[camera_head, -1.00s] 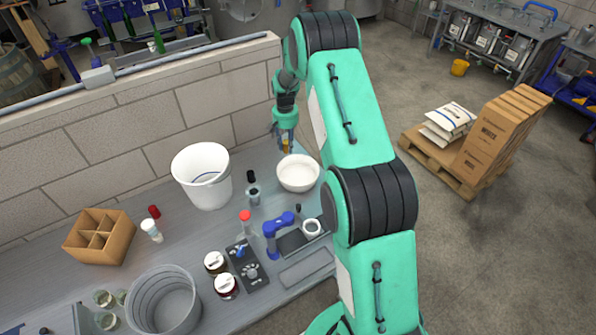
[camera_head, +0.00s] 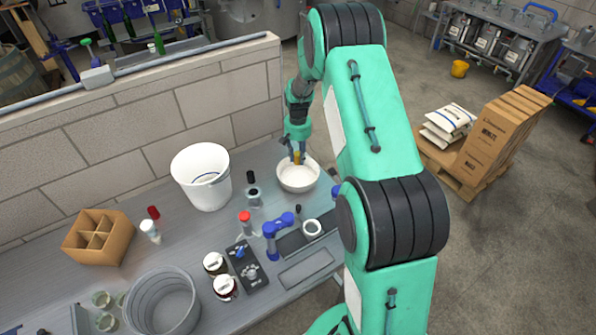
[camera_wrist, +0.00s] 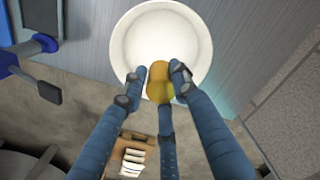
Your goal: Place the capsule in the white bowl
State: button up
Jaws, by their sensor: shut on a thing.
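The capsule (camera_wrist: 158,82) is a small yellow-gold piece held between the fingertips of my gripper (camera_wrist: 157,86). In the head view the capsule (camera_head: 297,157) shows as a yellow spot at the tip of my gripper (camera_head: 297,155), over the white bowl. The white bowl (camera_head: 298,181) stands on the grey bench near its right end. In the wrist view the bowl (camera_wrist: 125,62) lies beyond the fingertips, with the capsule overlapping its near rim. My gripper is shut on the capsule. The capsule's height above the bowl is hard to tell.
A white bucket (camera_head: 203,178) stands left of the bowl. A small dark-capped bottle (camera_head: 253,193), a red-capped bottle (camera_head: 245,224) and a blue device (camera_head: 277,232) stand nearby. A low block wall (camera_head: 130,125) runs behind the bench.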

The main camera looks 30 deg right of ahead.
send_over(298, 179)
jog(key=shift+f, duration=3.15)
jog(key=shift+w+d+f, duration=0.1)
jog(key=shift+f, duration=1.75)
jog(key=shift+f+b, duration=0.2)
jog(key=shift+b, duration=0.2)
jog(key=o, duration=0.6)
jog(key=shift+o, duration=0.2)
jog(key=shift+r, duration=0.15)
notch_tip(298, 179, up, 12)
jog(key=shift+r+p, duration=0.1)
jog(key=shift+p, duration=0.35)
